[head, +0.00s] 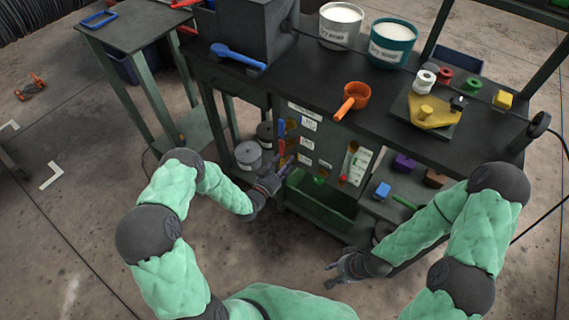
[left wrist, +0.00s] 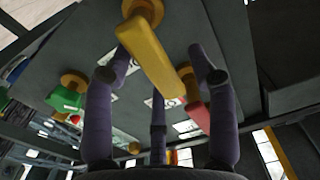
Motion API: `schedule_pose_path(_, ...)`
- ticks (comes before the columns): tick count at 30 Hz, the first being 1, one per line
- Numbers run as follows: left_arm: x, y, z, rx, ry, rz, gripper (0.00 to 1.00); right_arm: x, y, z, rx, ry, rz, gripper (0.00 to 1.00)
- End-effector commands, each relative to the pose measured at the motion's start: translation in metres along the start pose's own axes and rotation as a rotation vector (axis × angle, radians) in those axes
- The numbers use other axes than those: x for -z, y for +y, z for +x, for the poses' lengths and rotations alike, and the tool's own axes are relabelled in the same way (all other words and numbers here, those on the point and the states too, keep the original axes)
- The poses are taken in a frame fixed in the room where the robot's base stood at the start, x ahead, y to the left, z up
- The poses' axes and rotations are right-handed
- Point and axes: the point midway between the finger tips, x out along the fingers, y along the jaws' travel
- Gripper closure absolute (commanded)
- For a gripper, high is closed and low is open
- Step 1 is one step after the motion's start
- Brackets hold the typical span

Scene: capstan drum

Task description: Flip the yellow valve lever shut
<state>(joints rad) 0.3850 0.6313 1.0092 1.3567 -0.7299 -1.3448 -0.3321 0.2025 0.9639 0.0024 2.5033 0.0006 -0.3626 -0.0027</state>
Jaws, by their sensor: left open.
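The yellow valve lever (left wrist: 152,57) fills the upper middle of the left wrist view, on a round brass-coloured hub (left wrist: 143,10) on the grey panel. My left gripper (left wrist: 163,62) is open, with dark fingers on both sides of the lever and a third finger below it. I cannot tell whether any finger touches it. In the head view my left gripper (head: 283,168) is at the front panel of the bench, and I cannot clearly make out the yellow lever there. My right gripper (head: 331,275) is open and empty, low in front of the bench.
A red lever (left wrist: 196,103) is close to the right finger, and a green handle (left wrist: 64,98) is at the left. A green bin (head: 322,205) stands below the panel. Grey canisters (head: 248,156) stand to its left. The bench top (head: 310,75) holds an orange ladle (head: 353,97) and pots.

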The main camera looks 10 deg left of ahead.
Motion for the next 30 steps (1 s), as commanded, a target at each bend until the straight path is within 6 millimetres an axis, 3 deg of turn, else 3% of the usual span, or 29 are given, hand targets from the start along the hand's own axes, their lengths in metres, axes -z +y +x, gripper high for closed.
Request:
schedule_pose_path(2,0.0001,0.0,-0.0001,0.0,0.0,0.0,0.49,0.0,0.0,-0.0001,0.0,0.0,0.0,0.6)
schedule_pose_path(6,0.0001,0.0,-0.0002,0.0,0.0,0.0,0.88,0.0,0.0,-0.0001,0.0,0.0,0.0,0.6)
schedule_pose_path(8,0.0001,0.0,-0.0002,0.0,0.0,0.0,1.0,0.0,0.0,-0.0001,0.0,0.0,0.0,0.6)
schedule_pose_path(28,0.0006,-0.0054,-0.0001,0.0,0.0,-0.116,1.0,0.0001,0.0,0.0,0.0,0.0,0.0,0.6)
schedule_pose_path(29,0.0006,-0.0055,-0.0001,0.0,0.001,-0.116,0.6,0.0001,0.0,0.0,0.0,0.0,0.0,0.6)
schedule_pose_path(30,0.0006,-0.0056,-0.0001,0.0,0.001,-0.116,0.48,0.0,0.0,0.0,0.0,0.0,0.0,0.6)
